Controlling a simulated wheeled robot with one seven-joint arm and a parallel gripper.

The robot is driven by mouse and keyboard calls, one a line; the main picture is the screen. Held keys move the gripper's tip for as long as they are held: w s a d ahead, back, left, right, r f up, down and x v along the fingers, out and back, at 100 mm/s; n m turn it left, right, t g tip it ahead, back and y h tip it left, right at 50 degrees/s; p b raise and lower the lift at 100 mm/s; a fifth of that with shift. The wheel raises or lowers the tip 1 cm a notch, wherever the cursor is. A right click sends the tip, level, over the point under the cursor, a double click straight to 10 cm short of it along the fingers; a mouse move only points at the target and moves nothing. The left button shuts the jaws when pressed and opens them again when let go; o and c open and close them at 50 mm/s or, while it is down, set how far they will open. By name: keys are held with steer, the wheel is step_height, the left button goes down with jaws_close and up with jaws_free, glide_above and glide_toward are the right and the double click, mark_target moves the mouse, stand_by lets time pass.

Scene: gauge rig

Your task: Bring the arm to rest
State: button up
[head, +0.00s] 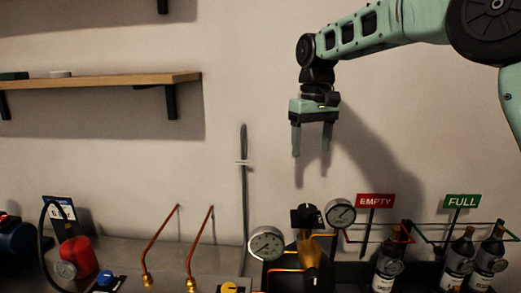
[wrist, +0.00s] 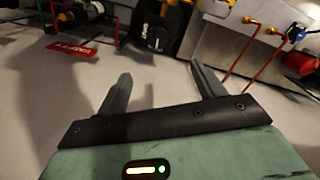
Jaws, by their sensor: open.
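My green arm (head: 385,27) reaches in from the upper right in the head view. My gripper (head: 312,152) hangs from its end with the fingers pointing down, apart and with nothing between them. It is in the air above the gauge rig, clear of everything below it. In the wrist view my gripper (wrist: 160,82) also shows two spread, empty fingers, with the wall behind them and the rig upside down at the top.
Two dial gauges (head: 267,243) and a brass fitting (head: 310,253) stand below. Bottles (head: 388,262) stand at the right by the EMPTY sign (head: 375,201) and FULL sign (head: 461,201). Copper pipes (head: 202,245) rise at left. A wooden shelf (head: 110,82) is on the wall.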

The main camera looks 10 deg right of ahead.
steer(key=s+a+f+n, duration=0.1)
steer(key=s+a+f, duration=0.25)
steer(key=s, duration=0.55)
steer(key=s+a+f+n+y, duration=0.1)
steer(key=s+a+f, duration=0.25)
steer(key=s, duration=0.55)
steer(key=s+a+f+n, duration=0.2)
steer(key=s+a+f, duration=0.15)
steer(key=s, duration=0.55)
steer(key=s+d+f, duration=0.4)
steer(key=s+f, duration=0.1)
steer(key=s, duration=0.4)
steer(key=shift+s+f+b, duration=0.3)
steer(key=shift+s+b, duration=0.05)
steer(key=shift+b, duration=0.1)
